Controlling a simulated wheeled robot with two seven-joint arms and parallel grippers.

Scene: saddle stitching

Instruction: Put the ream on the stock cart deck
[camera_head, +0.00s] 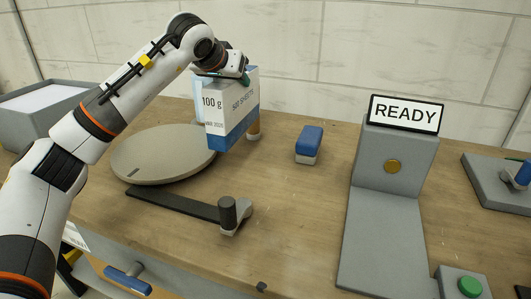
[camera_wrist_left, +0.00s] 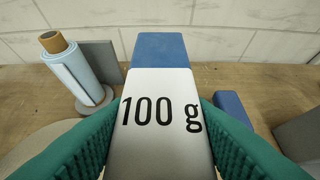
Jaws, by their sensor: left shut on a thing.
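I cannot make out a stock cart deck in either view. My right gripper is not in view.
A round beige disc (camera_head: 150,160) lies on the wooden table (camera_head: 285,225). A dark bar with a knob (camera_head: 228,212), a blue-topped block (camera_head: 309,145) and a grey stand with a READY sign (camera_head: 404,113) are near. A grey bin (camera_head: 30,125) stands left. A roll (camera_wrist_left: 70,70) is behind the ream.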

